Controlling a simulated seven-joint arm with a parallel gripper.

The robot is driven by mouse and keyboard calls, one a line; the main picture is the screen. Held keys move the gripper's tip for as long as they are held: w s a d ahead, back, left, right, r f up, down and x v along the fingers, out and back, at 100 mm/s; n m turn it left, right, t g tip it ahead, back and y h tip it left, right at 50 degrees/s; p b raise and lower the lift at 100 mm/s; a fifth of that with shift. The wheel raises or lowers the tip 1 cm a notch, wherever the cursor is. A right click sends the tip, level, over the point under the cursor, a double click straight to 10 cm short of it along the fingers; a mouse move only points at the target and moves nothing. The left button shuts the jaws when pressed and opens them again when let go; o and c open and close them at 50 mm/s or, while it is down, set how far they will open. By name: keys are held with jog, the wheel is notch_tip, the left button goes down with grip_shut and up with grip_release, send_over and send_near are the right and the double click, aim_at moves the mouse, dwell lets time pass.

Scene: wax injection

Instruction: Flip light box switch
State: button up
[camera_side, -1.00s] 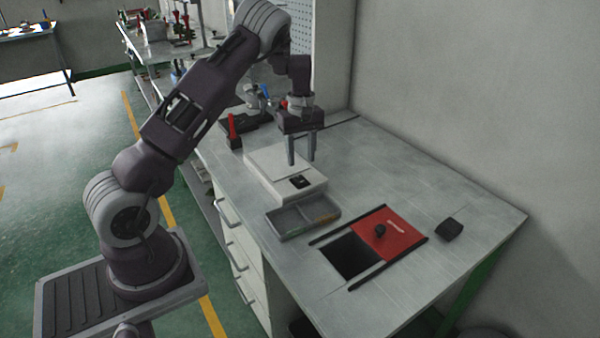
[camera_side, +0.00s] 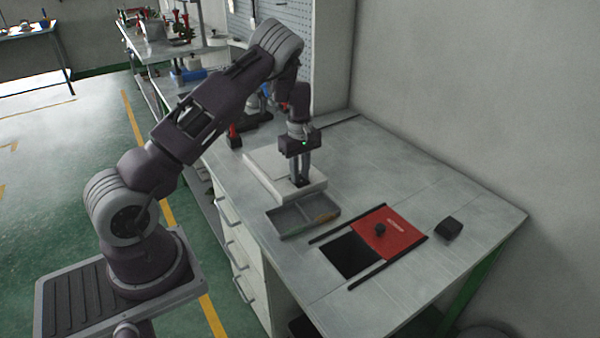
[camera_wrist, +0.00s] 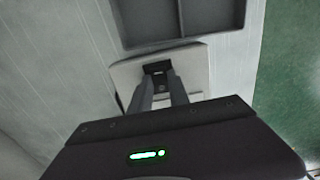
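The light box (camera_side: 265,172) is a low white box on the bench, with a dark switch at its front right corner. In the side view my gripper (camera_side: 300,182) points down at that corner and its fingers mostly hide the switch. In the wrist view the dark switch (camera_wrist: 158,68) shows just beyond my fingertips (camera_wrist: 161,82). A narrow gap shows between the two fingers, and nothing is held between them. The tips are very close to the switch; I cannot tell whether they touch it.
A grey divided tray (camera_side: 290,233) lies in front of the light box, with a small brownish item inside. A red panel (camera_side: 400,236) with a black knob lies beside a dark opening (camera_side: 350,256). A black block (camera_side: 449,228) sits farther right. The bench's right rear is clear.

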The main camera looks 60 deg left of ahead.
grip_shut()
jog(key=shift+a+h, duration=0.3)
jog(key=shift+h, duration=1)
jog(key=o, duration=0.9)
grip_release()
jog(key=v, duration=0.7)
jog(key=shift+r, duration=0.1)
